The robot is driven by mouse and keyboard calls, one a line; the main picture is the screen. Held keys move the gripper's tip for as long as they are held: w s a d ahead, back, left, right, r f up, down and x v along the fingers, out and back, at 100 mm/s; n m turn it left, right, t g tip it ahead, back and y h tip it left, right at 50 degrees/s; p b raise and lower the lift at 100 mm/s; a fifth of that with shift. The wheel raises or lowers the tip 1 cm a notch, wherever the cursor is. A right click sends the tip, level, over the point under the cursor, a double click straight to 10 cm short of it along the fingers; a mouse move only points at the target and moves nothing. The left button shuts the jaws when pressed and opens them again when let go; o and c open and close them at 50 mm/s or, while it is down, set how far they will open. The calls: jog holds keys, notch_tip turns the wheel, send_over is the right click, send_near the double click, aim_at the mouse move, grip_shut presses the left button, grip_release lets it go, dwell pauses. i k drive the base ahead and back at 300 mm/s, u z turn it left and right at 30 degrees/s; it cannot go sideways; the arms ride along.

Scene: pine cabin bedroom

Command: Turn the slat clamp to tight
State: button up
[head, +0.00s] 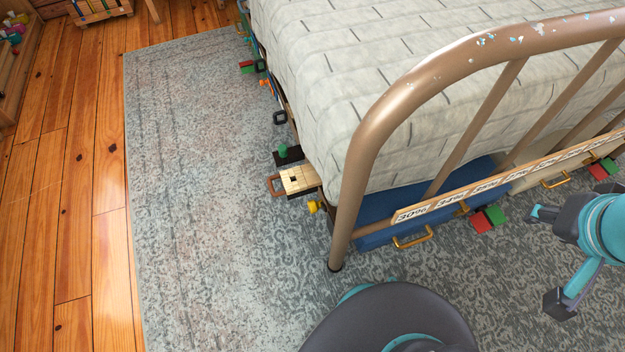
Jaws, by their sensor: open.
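Several small fittings line the left side of the bed, and I cannot tell for certain which one is the slat clamp. A pale wooden block (298,180) with a dark centre sticks out near the bed's front left corner. A brown square loop (275,186) is at its left and a yellow knob (313,206) is below it. A green knob (283,150) on a black plate (295,157) is just behind. My gripper (549,258) is at the right edge, open and empty, its fingers pointing left. It is well apart from these fittings.
The bronze bed frame rail (385,105) curves down to a leg between my gripper and the left-side fittings. A blue drawer (375,232) with a yellow handle (412,238) and a red and green block (488,218) sit under the foot end. The grey rug (190,200) is clear at left.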

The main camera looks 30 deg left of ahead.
aim_at(314, 205)
jog(key=u, duration=1.7)
jog(key=k, duration=1.2)
jog(key=u, duration=0.85)
jog(key=i, duration=1.3)
jog(key=z, duration=0.85)
